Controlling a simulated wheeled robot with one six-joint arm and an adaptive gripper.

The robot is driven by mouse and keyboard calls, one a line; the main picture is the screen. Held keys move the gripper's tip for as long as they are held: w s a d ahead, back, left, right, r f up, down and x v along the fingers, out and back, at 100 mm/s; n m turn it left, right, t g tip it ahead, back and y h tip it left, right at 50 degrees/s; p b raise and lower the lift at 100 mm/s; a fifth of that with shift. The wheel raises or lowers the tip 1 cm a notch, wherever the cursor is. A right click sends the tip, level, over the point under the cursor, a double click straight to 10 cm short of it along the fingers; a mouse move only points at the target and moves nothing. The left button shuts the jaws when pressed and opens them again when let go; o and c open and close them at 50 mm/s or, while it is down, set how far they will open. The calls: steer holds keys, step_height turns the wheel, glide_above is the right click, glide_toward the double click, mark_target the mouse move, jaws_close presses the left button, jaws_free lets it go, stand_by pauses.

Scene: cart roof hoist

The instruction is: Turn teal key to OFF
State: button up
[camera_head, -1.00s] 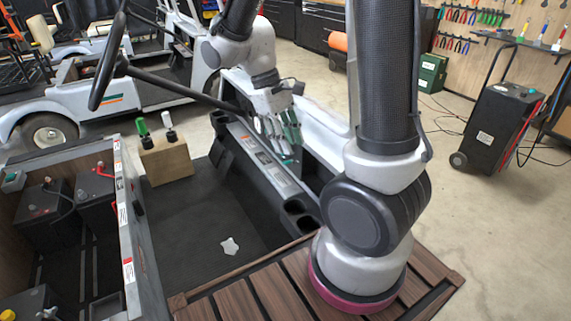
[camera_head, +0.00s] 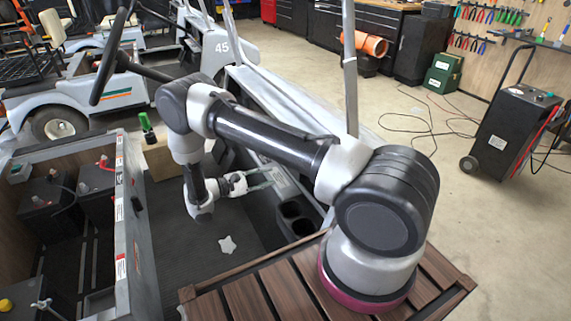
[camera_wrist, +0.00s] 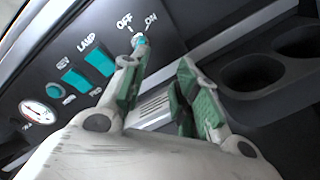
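The teal key (camera_wrist: 140,41) sits in a round switch on the dark dash panel in the wrist view, just below the white OFF and ON labels. I cannot tell which label it points to. My gripper (camera_wrist: 163,60) is open with nothing between its green-padded fingers. Its left fingertip overlaps the key's lower edge in the picture; I cannot tell whether they touch. In the head view my gripper (camera_head: 268,180) hangs over the cart floor, its fingers toward the dash panel. The key cannot be made out there.
Two teal rocker switches, one being the LAMP switch (camera_wrist: 98,61), a teal button (camera_wrist: 56,91) and a gauge (camera_wrist: 38,113) line the panel left of the key. Cup holders (camera_wrist: 255,75) lie right. The steering wheel (camera_head: 107,58) and a wooden block (camera_head: 158,158) stand nearby in the head view.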

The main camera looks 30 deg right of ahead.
steer(key=w+d+r+m+t, duration=0.1)
steer(key=d+r, duration=0.1)
steer(key=d, duration=0.5)
steer(key=shift+w+d+m+h, duration=0.15)
steer(key=shift+w+m+h, duration=0.15)
steer(key=shift+h, duration=0.1)
steer(key=shift+r, duration=0.1)
jaws_close()
